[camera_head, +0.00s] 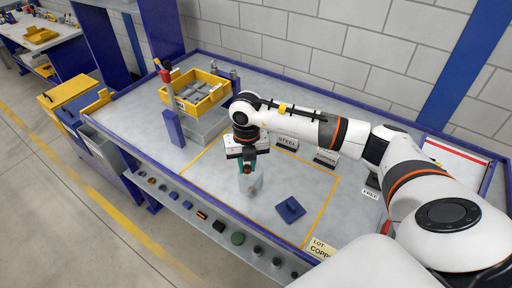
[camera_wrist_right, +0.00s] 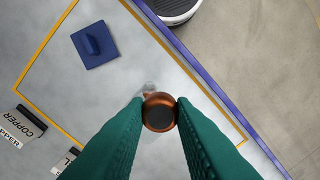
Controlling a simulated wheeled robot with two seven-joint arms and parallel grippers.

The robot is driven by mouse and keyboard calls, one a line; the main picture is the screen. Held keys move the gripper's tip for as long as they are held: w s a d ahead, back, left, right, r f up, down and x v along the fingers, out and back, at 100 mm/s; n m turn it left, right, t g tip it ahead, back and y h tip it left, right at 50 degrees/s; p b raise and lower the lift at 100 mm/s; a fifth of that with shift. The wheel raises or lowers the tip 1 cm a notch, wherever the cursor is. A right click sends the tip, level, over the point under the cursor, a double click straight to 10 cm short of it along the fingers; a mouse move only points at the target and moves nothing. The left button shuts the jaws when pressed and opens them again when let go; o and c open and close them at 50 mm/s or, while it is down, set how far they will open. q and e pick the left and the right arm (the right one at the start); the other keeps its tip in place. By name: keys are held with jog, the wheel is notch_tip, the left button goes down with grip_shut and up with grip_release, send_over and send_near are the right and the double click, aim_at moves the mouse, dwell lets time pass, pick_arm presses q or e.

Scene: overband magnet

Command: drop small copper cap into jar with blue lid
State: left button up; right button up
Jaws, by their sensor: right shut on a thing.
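My right gripper (camera_head: 248,165) with green fingers is shut on the small copper cap (camera_wrist_right: 160,112), which has a dark round centre. In the head view the cap (camera_head: 247,170) shows at the fingertips, over the top of a clear jar (camera_head: 251,187) standing on the table. Whether the cap is above the rim or just inside it I cannot tell. In the wrist view only a faint bit of the jar (camera_wrist_right: 149,88) shows behind the cap. The blue lid (camera_head: 290,209) lies off the jar, flat on the table to its right; it also shows in the wrist view (camera_wrist_right: 95,46). My left gripper is not in view.
A yellow bin (camera_head: 224,91) with grey compartments stands at the back left. Label stands read STEEL (camera_head: 287,143) and COPPER (camera_head: 326,157). Several small parts lie along the front ledge (camera_head: 190,205). Table inside the yellow outline is clear around jar and lid.

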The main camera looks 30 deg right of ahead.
jog(key=w+d+f+m+b, duration=0.2)
jog(key=d+f+m, duration=0.2)
jog(key=m, duration=0.9)
notch_tip(320, 180, down, 3)
jog(key=shift+w+d+r+m, duration=0.2)
jog(key=shift+w+d+m, duration=0.1)
jog(key=shift+d, duration=0.1)
jog(key=o, duration=1)
jog(key=shift+o, duration=0.2)
jog(key=shift+r+b, duration=0.1)
jog(key=shift+b, duration=0.2)
notch_tip(320, 180, up, 12)
jog(key=b, duration=0.3)
